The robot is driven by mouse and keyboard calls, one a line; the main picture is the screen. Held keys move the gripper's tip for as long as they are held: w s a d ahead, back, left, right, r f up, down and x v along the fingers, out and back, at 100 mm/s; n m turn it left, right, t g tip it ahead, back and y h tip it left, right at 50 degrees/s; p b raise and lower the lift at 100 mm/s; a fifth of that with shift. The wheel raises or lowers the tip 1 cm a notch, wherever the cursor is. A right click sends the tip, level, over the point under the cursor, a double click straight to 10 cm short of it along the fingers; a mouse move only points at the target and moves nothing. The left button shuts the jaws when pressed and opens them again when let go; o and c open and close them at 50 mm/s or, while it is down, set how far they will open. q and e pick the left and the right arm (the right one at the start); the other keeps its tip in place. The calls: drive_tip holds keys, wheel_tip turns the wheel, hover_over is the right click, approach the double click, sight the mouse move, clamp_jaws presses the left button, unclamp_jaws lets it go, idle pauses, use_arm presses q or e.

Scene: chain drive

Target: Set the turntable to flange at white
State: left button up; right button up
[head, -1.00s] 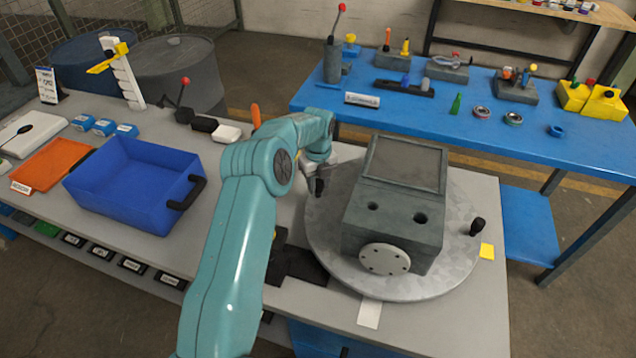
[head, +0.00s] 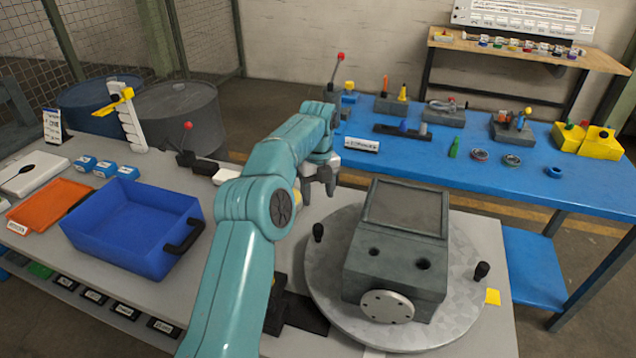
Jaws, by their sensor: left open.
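The turntable (head: 328,284) is a round grey metal plate on the near table. It carries a dark grey housing (head: 395,262) with a pale round bolted flange (head: 387,306) on its front face. The flange faces the near side of the table, toward a white mark (head: 372,352) just showing at the bottom edge of the head view. Black knobs stand on the plate's left (head: 318,232) and right (head: 481,271). My left gripper (head: 320,192) is open and empty, above and behind the left knob, apart from it. My right gripper is not in view.
A yellow mark (head: 493,297) lies on the table right of the turntable. A blue bin (head: 130,230) and orange tray (head: 48,204) are at left. A blue workbench (head: 470,178) with tools and fixtures stands behind. A red-tipped lever (head: 187,140) stands behind the bin.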

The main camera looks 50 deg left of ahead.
use_arm(q)
wheel_tip(320, 180, up, 3)
drive_tip(key=shift+r+p, duration=0.2)
drive_tip(key=shift+p, duration=0.1)
drive_tip(key=shift+f, duration=0.1)
idle(0.4)
